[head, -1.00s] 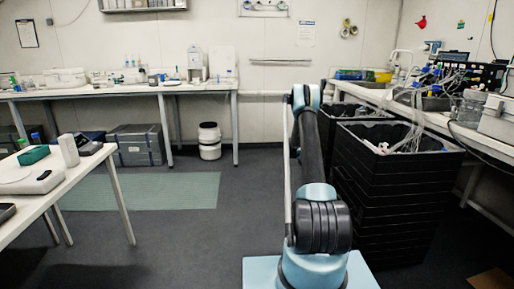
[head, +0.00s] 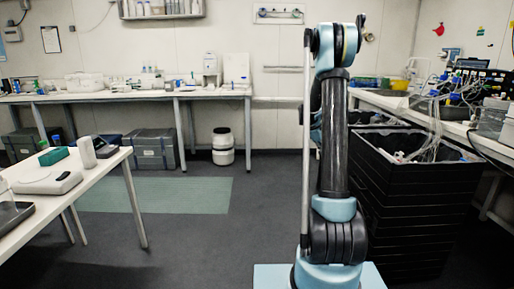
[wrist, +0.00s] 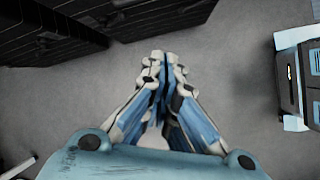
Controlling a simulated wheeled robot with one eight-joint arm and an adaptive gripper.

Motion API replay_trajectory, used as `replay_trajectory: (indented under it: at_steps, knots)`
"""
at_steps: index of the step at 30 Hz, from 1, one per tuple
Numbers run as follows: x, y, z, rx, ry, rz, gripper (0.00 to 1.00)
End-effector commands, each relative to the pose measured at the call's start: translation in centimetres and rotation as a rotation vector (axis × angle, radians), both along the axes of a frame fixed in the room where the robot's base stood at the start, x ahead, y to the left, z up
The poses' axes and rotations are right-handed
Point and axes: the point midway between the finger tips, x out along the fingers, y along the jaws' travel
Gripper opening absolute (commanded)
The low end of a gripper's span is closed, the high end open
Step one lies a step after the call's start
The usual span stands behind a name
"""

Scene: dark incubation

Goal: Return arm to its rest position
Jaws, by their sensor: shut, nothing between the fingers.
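My arm stands nearly upright in the head view, rising from my light blue base at the lower middle. Its upper joint is near the top of the picture, and the far part of the arm is mostly hidden behind the upright link. My gripper (wrist: 162,62) shows in the wrist view with its two fingers drawn together and nothing between them. It points down over bare grey floor (wrist: 235,70).
Black stacked crates (head: 415,205) holding tubing stand close to the right of my arm. A white table (head: 105,170) with devices is at the left. A long bench (head: 110,97) runs along the back wall. Open floor with a green mat (head: 160,195) lies between.

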Motion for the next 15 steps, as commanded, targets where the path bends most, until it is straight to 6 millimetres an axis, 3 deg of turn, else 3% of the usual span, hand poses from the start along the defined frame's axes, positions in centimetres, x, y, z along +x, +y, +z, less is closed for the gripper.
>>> replay_trajectory:
  at_steps: [6,15]
  knots:
    - [-5.1,2.0,3.6,0.051,-0.069,-0.092,0.0]
    - [-12.2,4.7,7.0,0.123,-0.155,-0.224,0.0]
